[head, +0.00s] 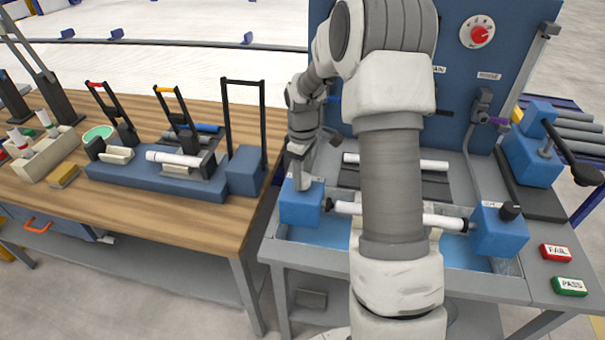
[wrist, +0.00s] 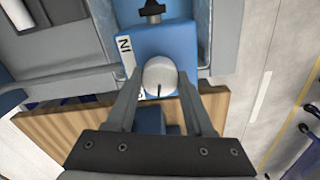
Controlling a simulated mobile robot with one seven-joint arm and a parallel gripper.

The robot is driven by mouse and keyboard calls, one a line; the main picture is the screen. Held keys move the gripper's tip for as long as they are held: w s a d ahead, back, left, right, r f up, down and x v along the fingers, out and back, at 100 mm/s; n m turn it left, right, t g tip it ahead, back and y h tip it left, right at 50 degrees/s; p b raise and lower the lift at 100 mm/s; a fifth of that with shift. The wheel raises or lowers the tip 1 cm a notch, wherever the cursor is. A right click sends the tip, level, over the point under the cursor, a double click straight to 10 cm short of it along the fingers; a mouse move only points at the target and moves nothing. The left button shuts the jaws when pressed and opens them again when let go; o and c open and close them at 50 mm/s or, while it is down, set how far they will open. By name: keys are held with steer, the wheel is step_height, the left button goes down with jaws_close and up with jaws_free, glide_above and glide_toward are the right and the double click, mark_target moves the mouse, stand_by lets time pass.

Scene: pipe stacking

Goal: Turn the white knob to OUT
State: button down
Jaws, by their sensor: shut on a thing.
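The white knob (wrist: 160,77) sits on a blue block (wrist: 182,38), which also shows in the head view (head: 301,207). A dark line on the knob points toward the bottom of the wrist view. An "IN" label (wrist: 124,45) is beside the knob, and a second label is partly covered by a finger. My gripper (wrist: 160,84) is shut on the knob, with one finger on each side. In the head view my gripper (head: 299,178) reaches down to the block's top and hides the knob.
A white pipe (head: 438,220) spans between this block and another blue block (head: 499,231) over a water basin. A blue panel (head: 455,100) with a red dial (head: 480,33) stands behind. A wooden bench (head: 200,212) with fixtures is close on the left.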

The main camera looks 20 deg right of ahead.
stand_by(0.3)
steer(key=shift+c, duration=1.4)
jaws_free()
step_height(320, 180, up, 18)
steer(key=p, duration=0.1)
steer(key=shift+f, duration=0.25)
steer(key=s+a+r+m+t, duration=0.1)
steer(key=s+a+r+m, duration=0.1)
steer(key=s, duration=0.6)
steer(key=s+a+r+m+t, duration=0.2)
steer(key=s+a+m, duration=0.1)
steer(key=s, duration=0.6)
steer(key=s+a+r+m+t, duration=0.2)
steer(key=s+a+m, duration=0.1)
steer(key=s, duration=0.5)
steer(key=shift+s+a+r, duration=0.3)
steer(key=shift+s+a, duration=0.05)
steer(key=shift+a, duration=0.5)
steer(key=shift+s+a+f+t, duration=0.1)
steer(key=shift+s+f+t, duration=0.25)
steer(key=shift+s, duration=0.15)
